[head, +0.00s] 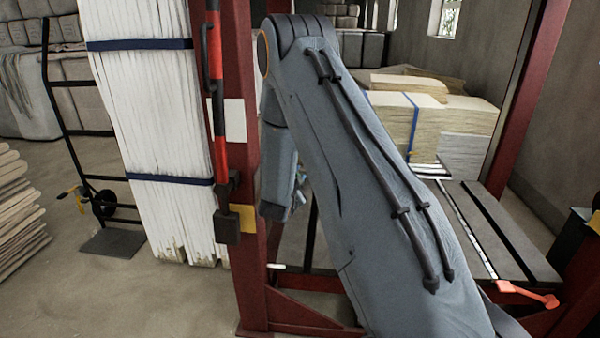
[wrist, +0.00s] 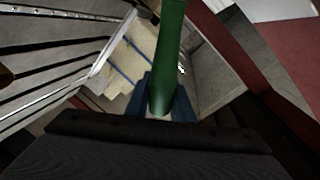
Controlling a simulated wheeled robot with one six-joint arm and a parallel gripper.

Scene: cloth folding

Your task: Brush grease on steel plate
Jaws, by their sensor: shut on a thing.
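My gripper (wrist: 164,108) is shut on a green handle (wrist: 170,45) in the wrist view. The handle runs up out of the top of that picture, so its far end is not seen, and I cannot tell whether it is the brush. In the head view my grey arm fills the middle, and the gripper and handle cannot be made out clearly there. A grey slotted metal bed (head: 512,238), perhaps the steel plate, lies at the lower right of the head view. Grey slats, probably its surface, show at the upper left of the wrist view (wrist: 45,62). No grease is clearly visible.
Red steel posts (head: 238,100) frame the bed. A white strapped bale (head: 150,110) stands to the left, beside a black hand truck (head: 75,130). Pale stacked bales (head: 405,115) stand behind the bed. An orange-red lever-like thing (head: 527,293) is at its near edge.

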